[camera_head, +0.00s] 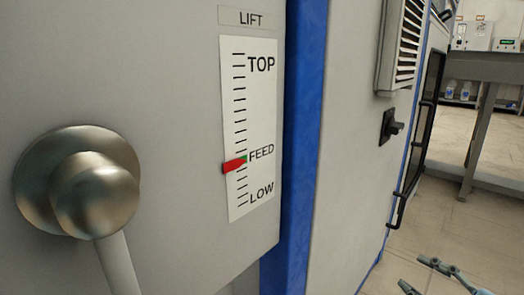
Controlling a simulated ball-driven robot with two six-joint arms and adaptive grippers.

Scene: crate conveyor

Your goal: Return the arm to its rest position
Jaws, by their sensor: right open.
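My right gripper (417,273) shows only in part at the bottom right corner. Its two grey-blue fingers are spread apart with nothing between them, over the tiled floor. The rest of the right arm is cut off by the frame. My left gripper is out of view. A round metal lever hub (95,195) with a bar running down is on the grey panel at the left, well apart from the right gripper.
A LIFT scale (252,215) on the panel has a red pointer (233,165) at FEED. A blue post (304,130) stands beside it. A cabinet with a vent (408,45), dark knob (391,126) and black handle (402,205) is further right. Tiled floor (440,222) is clear.

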